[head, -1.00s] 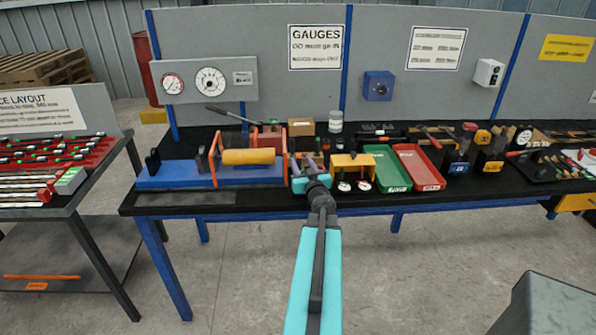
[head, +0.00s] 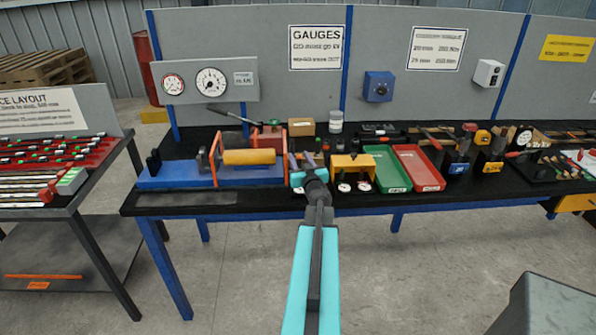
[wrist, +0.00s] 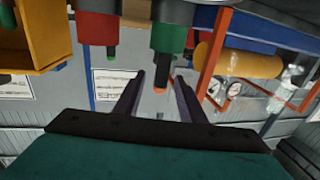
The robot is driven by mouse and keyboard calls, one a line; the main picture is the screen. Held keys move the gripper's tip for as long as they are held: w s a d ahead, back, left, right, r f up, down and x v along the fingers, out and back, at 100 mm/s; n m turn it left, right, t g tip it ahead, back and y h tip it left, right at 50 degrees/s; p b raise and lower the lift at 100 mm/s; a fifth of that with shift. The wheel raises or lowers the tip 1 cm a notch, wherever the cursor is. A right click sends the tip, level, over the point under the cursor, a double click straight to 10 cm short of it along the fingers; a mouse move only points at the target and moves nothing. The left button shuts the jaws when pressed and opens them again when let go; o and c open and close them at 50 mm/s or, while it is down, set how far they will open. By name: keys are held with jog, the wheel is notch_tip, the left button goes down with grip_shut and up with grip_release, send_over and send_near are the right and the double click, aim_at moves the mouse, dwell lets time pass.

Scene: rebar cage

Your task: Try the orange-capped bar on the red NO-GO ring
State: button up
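My gripper (head: 301,160) is over the front of the black bench, its two dark fingers (wrist: 160,75) spread and empty in the wrist view. The wrist picture is upside down. In it a dark bar with an orange cap (wrist: 160,91) sticks out of a green sleeve (wrist: 168,34). The cap shows between the fingers; I cannot tell whether it is between them or beyond them.
A blue fixture with a yellow roller (head: 248,157) stands left of my gripper. A yellow stand (head: 351,162) with two white dials is close on the right, also large in the wrist view (wrist: 38,45). Beyond it lie a green tray (head: 396,184) and a red tray (head: 430,183).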

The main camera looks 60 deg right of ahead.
jog(key=p+x, duration=0.1)
jog(key=x, duration=0.3)
dwell(0.7)
grip_shut()
